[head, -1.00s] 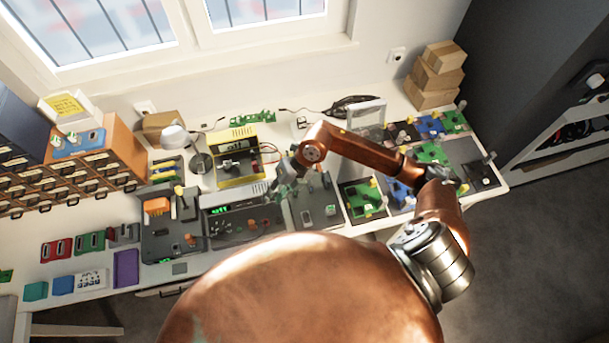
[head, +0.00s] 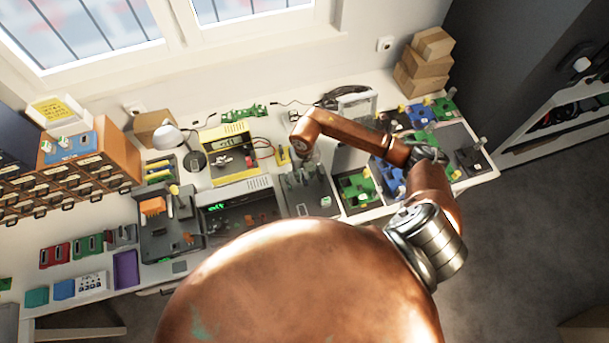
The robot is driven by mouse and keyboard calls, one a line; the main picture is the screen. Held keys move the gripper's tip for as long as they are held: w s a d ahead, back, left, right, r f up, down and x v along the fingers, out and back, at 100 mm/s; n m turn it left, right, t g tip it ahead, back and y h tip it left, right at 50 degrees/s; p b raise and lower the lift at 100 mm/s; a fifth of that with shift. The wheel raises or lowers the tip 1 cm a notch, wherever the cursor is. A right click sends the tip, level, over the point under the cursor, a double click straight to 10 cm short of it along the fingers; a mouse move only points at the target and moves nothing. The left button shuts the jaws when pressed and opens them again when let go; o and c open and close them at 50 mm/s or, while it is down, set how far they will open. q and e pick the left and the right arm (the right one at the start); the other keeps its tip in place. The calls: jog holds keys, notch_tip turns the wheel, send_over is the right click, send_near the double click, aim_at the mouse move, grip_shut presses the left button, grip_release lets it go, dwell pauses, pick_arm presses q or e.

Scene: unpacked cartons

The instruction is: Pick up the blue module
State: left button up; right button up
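Several blue items could be the blue module, and I cannot tell which is meant. A small blue block (head: 64,289) lies at the bench's front left, between a teal block (head: 37,297) and a white block. Blue boards (head: 390,183) lie in the right-hand trays, partly hidden by my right arm, and another blue board (head: 420,116) lies farther back. My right gripper (head: 303,176) points down above a dark grey panel, mid-bench, away from all of these. Its fingers are small and blend into the panel, so its opening is unclear. My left gripper is out of view.
Near my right gripper stand a yellow-framed instrument (head: 229,153), a black unit with a green display (head: 240,208) and a green board tray (head: 357,189). A desk lamp (head: 172,138) and drawer cabinet (head: 97,165) stand left. Cardboard boxes (head: 425,65) are stacked at the back right.

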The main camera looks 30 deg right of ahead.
aim_at(304, 173)
jog(key=shift+f, duration=0.15)
grip_shut()
dwell(0.5)
jog(key=shift+r, duration=0.6)
notch_tip(304, 173, up, 2)
jog(key=shift+r+b, duration=0.15)
jog(key=shift+b, duration=0.3)
jog(key=s+a+r+b, duration=0.1)
jog(key=s+a+r, duration=0.7)
jog(key=s, duration=0.3)
jog(key=shift+s+r, duration=0.25)
jog(key=shift+r, duration=0.55)
